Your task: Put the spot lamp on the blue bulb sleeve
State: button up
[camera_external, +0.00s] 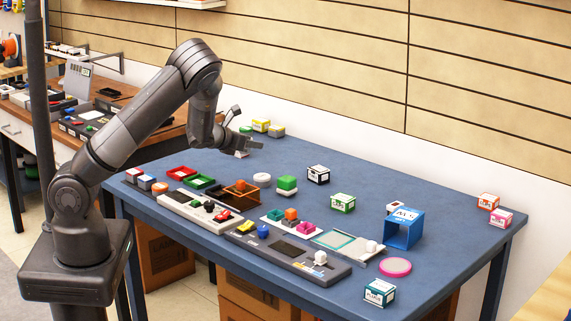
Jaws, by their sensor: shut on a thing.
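My gripper (243,141) is over the far left part of the blue table, low near its surface. It is shut on a small white thing (240,154), mostly hidden by the fingers. The view is too small to tell whether this is the spot lamp. The blue bulb sleeve (403,232) looks like an open blue box frame with a white label on top. It stands on the right part of the table, well to the right of my gripper.
Yellow boxes (261,125) stand just beyond my gripper. Trays with small parts line the front. A pink disc (395,267) lies before the sleeve.

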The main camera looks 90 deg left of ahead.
jog(key=shift+w+d+r, duration=0.1)
jog(key=shift+d, duration=0.05)
jog(key=w+d+m+t+h, duration=0.2)
jog(key=w+d+m+h, duration=0.1)
jog(key=w+d, duration=0.8)
jog(key=w+d+m+t+h, duration=0.25)
jog(key=w+d, duration=0.55)
jog(key=w, duration=0.5)
jog(key=w+d+r+m+h, duration=0.2)
jog(key=w+d, duration=0.3)
jog(key=d, duration=0.5)
jog(key=w+d+r+m+h, duration=0.2)
jog(key=w+d+r+h, duration=0.15)
jog(key=d, duration=0.55)
jog(key=w+d+r+m+h, duration=0.2)
jog(key=w+d, duration=0.3)
jog(key=d, duration=0.5)
send_over(411, 216)
jog(key=shift+g, duration=0.25)
notch_tip(411, 216, down, 7)
jog(key=shift+r, duration=0.1)
jog(key=shift+f, duration=2)
jog(key=shift+f, duration=0.1)
